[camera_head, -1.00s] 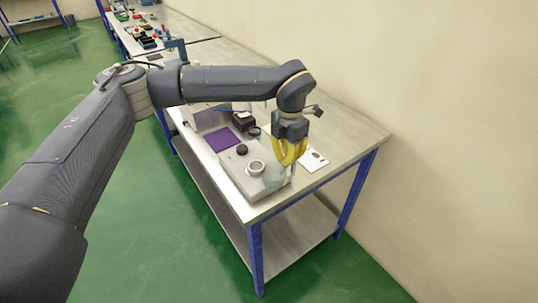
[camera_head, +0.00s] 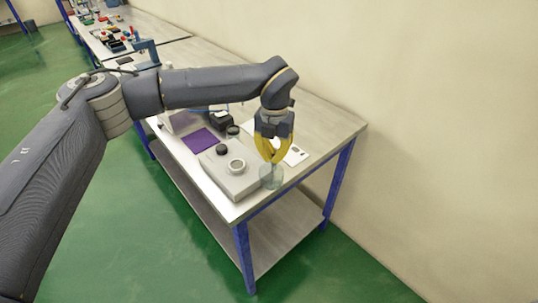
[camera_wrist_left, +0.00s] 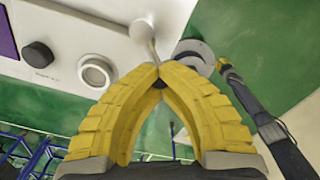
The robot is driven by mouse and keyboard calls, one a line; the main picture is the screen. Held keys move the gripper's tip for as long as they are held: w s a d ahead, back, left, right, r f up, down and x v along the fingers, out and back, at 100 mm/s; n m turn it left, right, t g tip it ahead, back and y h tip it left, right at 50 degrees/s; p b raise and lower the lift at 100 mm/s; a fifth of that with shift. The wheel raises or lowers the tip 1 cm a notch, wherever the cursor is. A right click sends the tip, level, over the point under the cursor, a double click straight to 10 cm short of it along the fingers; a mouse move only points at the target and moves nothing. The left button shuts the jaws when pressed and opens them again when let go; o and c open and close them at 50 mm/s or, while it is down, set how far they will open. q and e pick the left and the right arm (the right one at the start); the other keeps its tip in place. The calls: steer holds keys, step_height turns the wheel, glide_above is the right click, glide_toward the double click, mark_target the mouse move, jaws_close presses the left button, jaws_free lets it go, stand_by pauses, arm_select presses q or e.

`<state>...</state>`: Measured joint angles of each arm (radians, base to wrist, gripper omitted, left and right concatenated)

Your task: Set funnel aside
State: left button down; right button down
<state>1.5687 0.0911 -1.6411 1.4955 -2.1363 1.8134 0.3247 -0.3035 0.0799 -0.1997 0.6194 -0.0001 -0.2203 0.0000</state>
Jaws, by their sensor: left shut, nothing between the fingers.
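A pale translucent funnel (camera_head: 271,178) shows in the head view at the right front corner of the grey block (camera_head: 217,180), to the right of the block's white ring (camera_head: 236,166). Its thin stem seems to point up at my left gripper (camera_head: 272,161), which is shut and empty just above it. In the left wrist view the yellow fingers (camera_wrist_left: 160,80) meet at their tips. A pale stem-like part (camera_wrist_left: 150,42), likely the funnel's, shows just beyond them. I cannot tell whether they touch. A dark arm with a yellow tip (camera_wrist_left: 226,70) is probably my right gripper.
A black knob (camera_head: 222,150) sits on the block. The table's right end (camera_head: 330,130) is bare. The front table edge is close to the funnel.

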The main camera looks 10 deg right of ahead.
arm_select(q)
steer(key=c, duration=1.3)
jaws_free()
steer(key=shift+r, duration=0.1)
step_height(320, 180, up, 12)
